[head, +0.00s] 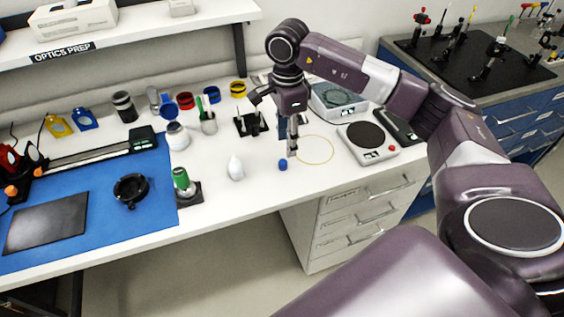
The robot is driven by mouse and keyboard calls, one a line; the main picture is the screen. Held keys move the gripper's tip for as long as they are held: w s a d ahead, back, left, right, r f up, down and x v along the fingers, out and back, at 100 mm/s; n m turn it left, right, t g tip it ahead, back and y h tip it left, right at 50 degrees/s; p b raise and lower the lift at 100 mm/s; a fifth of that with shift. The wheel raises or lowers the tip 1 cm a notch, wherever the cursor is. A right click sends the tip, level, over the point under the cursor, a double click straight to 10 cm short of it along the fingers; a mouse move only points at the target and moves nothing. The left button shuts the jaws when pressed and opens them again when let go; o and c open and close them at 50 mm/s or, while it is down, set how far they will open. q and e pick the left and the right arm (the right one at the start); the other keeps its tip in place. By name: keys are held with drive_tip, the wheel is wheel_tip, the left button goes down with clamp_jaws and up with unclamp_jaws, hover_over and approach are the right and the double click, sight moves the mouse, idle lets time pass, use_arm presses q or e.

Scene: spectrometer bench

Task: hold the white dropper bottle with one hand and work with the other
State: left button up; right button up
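A small white bottle with a tapered top (235,168), which looks like the dropper bottle, stands upright near the bench's front edge, left of my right gripper. My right gripper (292,150) points down over the bench. Its fingers show edge-on, so I cannot tell whether they are open or shut. A small blue cap-like piece (283,165) is on the bench just below and left of the fingertips. The gripper is apart from the white bottle. My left gripper is out of view.
A green-topped item on a dark base (182,184) stands left of the bottle, beside a blue mat (100,215). Behind are a white jar (177,136), a cup with tools (208,122) and a black rack (250,124). A round-topped plate device (367,140) stands right.

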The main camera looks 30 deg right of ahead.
sight(283, 161)
drive_tip(key=shift+s, duration=0.1)
drive_tip(key=shift+f, duration=0.25)
drive_tip(key=shift+a+f+p, duration=0.1)
drive_tip(key=shift+f+p, duration=0.25)
drive_tip(key=shift+f, duration=0.7)
drive_tip(key=f+p, duration=0.2)
drive_tip(key=f, duration=0.2)
drive_tip(key=shift+w+a+f+p, duration=0.3)
drive_tip(key=shift+w+a+p, duration=0.05)
drive_tip(key=shift+p, duration=0.05)
drive_tip(key=shift+f, duration=0.35)
drive_tip(key=c, duration=0.8)
